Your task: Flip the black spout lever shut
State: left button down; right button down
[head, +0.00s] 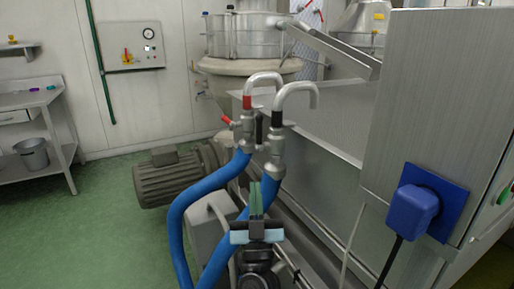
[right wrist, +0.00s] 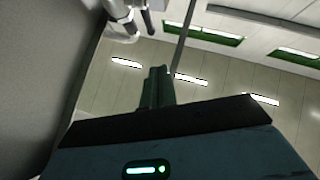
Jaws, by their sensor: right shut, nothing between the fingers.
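Two bent steel spouts stand side by side in the middle of the head view. The right spout (head: 277,146) has a black band, and a black lever (head: 259,128) stands roughly upright at its left side. The left spout (head: 248,122) has a red band and a red lever (head: 227,120) sticking out to the left. My right gripper (head: 256,187) is below the spouts, its green fingers shut and empty, pointing up. In the right wrist view its fingers (right wrist: 158,85) are together; part of a spout (right wrist: 120,14) and a dark lever (right wrist: 147,21) show at the top left. My left gripper is out of view.
Blue hoses (head: 192,200) hang from the spouts beside my right arm. A steel cabinet (head: 425,100) with a blue plug (head: 412,212) stands close on the right. A grey motor (head: 172,182) is on the left. Green floor (head: 105,225) is open at the left.

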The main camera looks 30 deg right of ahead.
aim_at(259, 123)
jog(key=h, duration=0.1)
jog(key=r+m+h, duration=0.1)
jog(key=g, duration=0.1)
jog(key=shift+w+d+r+m+h, duration=0.25)
jog(key=shift+d+r+m+h, duration=0.1)
jog(key=shift+m+h, duration=0.05)
jog(key=x, duration=0.4)
jog(key=w+f+x, duration=0.1)
jog(key=x, duration=0.3)
jog(key=d+x, duration=0.1)
jog(key=x, duration=0.3)
jog(key=shift+w+f, duration=0.35)
jog(key=shift+w, duration=0.05)
jog(key=shift+w+d, duration=0.2)
jog(key=shift+w, duration=0.1)
